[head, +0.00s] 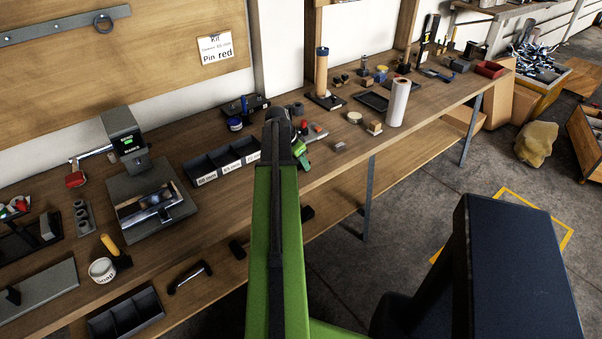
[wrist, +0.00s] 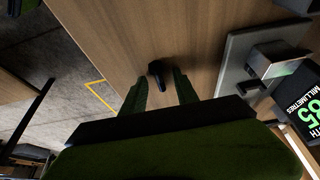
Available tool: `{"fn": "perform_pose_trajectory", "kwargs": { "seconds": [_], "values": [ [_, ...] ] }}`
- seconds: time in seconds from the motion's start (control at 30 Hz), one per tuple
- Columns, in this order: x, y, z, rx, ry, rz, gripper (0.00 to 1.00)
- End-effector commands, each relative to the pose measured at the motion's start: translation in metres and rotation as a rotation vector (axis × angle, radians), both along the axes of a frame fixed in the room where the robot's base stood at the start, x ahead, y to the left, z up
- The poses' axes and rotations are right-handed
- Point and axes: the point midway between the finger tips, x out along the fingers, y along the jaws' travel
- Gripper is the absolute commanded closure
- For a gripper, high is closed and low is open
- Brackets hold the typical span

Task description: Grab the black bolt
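A small black piece that looks like the black bolt (wrist: 156,72) stands or lies on the wooden bench top in the wrist view. It shows between the two green fingers of my gripper (wrist: 161,76), near their tips. The fingers are spread, with bench wood visible between them and no clear contact with the bolt. In the head view my arm reaches over the bench, and a green part of my gripper (head: 300,149) shows past the dark wrist. I cannot make out the bolt in the head view; my arm may hide it.
In the wrist view a grey measuring device (wrist: 268,65) with a lit display stands right of my fingers. In the head view black labelled bins (head: 222,161) sit left of my arm. A white roll (head: 398,102) stands to the right. The bench front edge is close.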

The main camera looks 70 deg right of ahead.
Motion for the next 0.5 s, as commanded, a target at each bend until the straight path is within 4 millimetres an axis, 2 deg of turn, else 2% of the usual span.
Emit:
{"fn": "perform_pose_trajectory", "kwargs": {
  "seconds": [0.1,0.37,0.5],
  "values": [
    [0.0001,0.0004,0.0019,0.000,0.000,0.000,0.64],
    [0.0006,0.0005,0.0021,0.000,0.000,0.001,0.98],
    [0.0008,0.0006,0.0020,0.000,0.000,0.001,1.00]
  ]
}}
